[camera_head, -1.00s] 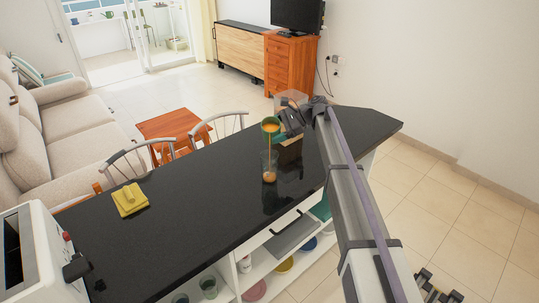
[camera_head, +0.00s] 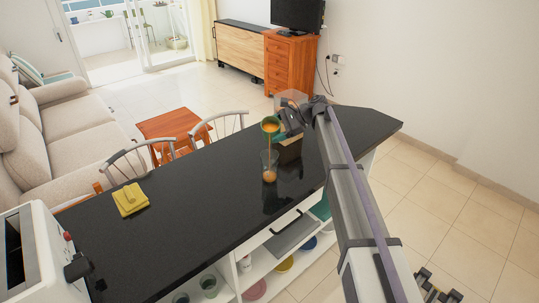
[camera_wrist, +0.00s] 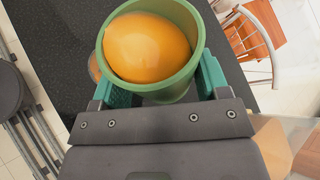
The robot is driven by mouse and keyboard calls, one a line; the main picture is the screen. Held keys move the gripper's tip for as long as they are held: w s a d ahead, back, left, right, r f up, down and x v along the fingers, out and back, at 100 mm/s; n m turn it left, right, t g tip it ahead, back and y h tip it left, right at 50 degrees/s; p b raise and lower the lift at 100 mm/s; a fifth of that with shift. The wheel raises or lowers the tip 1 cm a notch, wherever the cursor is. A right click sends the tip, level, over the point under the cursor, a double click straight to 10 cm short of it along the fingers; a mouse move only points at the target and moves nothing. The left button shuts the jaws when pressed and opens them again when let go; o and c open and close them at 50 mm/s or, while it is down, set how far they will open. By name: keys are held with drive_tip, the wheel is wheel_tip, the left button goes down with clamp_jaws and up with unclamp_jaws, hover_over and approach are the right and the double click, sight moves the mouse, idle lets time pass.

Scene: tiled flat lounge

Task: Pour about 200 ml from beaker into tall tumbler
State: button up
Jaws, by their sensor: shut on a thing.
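The green beaker (camera_head: 271,126) holds orange liquid and is tilted above the bar counter. My gripper (camera_head: 286,122) is shut on it; in the wrist view, the teal fingers of my gripper (camera_wrist: 162,88) clasp both sides of the beaker (camera_wrist: 187,75). The orange liquid (camera_wrist: 146,46) shows through its mouth. The clear tall tumbler (camera_head: 269,158) stands upright on the counter just below the beaker's lip, with orange liquid (camera_head: 269,176) in its lower part. In the wrist view the beaker hides most of the tumbler (camera_wrist: 94,67).
The dark counter (camera_head: 190,215) is clear around the tumbler. A folded yellow cloth (camera_head: 130,199) lies to the left, near a white appliance (camera_head: 40,250). Chairs (camera_head: 219,125) stand along the far side.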

drive_tip(key=shift+f+n+t+b, duration=0.5)
drive_tip(key=shift+f+n+t, duration=0.15)
drive_tip(key=shift+n+t, duration=0.4)
idle(4.3)
drive_tip(key=shift+r+n+t+p, duration=0.35)
drive_tip(key=shift+r+t, duration=0.1)
drive_tip(key=shift+t, duration=0.1)
idle(2.1)
